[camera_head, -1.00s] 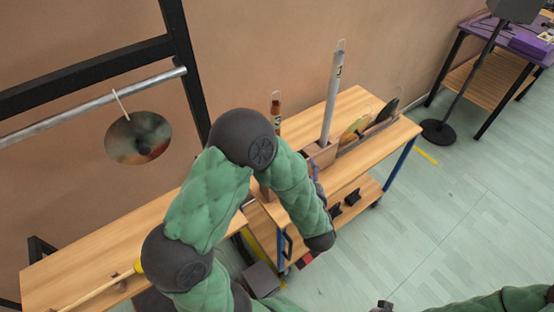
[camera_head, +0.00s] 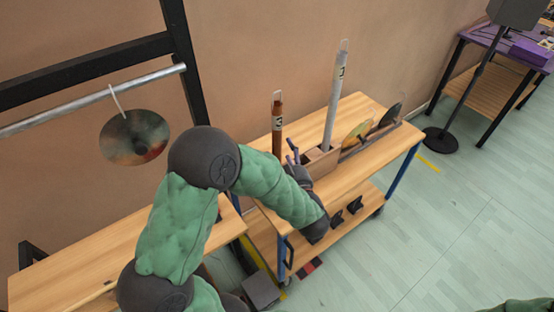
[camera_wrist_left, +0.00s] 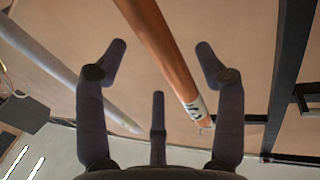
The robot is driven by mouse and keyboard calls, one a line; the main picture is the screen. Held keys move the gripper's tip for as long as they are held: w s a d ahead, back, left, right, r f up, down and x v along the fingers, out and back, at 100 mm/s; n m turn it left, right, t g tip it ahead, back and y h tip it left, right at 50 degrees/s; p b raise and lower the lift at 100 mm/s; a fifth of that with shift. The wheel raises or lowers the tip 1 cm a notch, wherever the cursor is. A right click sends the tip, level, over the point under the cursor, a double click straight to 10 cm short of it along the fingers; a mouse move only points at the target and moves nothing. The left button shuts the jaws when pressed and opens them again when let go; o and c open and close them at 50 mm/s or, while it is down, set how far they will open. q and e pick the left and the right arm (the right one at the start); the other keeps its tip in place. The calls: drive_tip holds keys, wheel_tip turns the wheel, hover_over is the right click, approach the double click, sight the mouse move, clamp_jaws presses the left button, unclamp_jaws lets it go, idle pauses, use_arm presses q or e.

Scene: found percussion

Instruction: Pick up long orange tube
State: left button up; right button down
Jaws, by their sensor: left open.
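The long orange tube (camera_head: 277,137) stands upright in the wooden rack on the table, with a pale numbered label near its clear top. Its lower part is hidden behind my left arm in the head view. My left gripper (camera_head: 291,152) is beside the tube, partly hidden by its own wrist. In the left wrist view the orange tube (camera_wrist_left: 163,42) runs between the spread fingers of the left gripper (camera_wrist_left: 160,52), which is open. I cannot tell whether any finger touches the tube. My right gripper is out of view.
A taller pale grey tube (camera_head: 334,105) stands in the wooden rack (camera_head: 321,160) to the right; it also shows in the left wrist view (camera_wrist_left: 50,58). A hanging disc (camera_head: 134,138) is at left. Open floor lies right.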

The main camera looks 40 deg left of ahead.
sight(280, 150)
use_arm(q)
drive_tip(key=x, duration=0.1)
drive_tip(key=b+x, duration=0.1)
drive_tip(key=x, duration=0.1)
drive_tip(key=shift+w+a+f, duration=0.15)
drive_tip(key=shift+a+f, duration=0.1)
drive_tip(key=shift+f, duration=0.1)
drive_tip(key=shift+w+a+r, duration=0.1)
drive_tip(key=shift+w+a, duration=0.05)
drive_tip(key=shift+a, duration=0.05)
drive_tip(key=shift+c, duration=0.2)
drive_tip(key=shift+r, duration=0.1)
clamp_jaws()
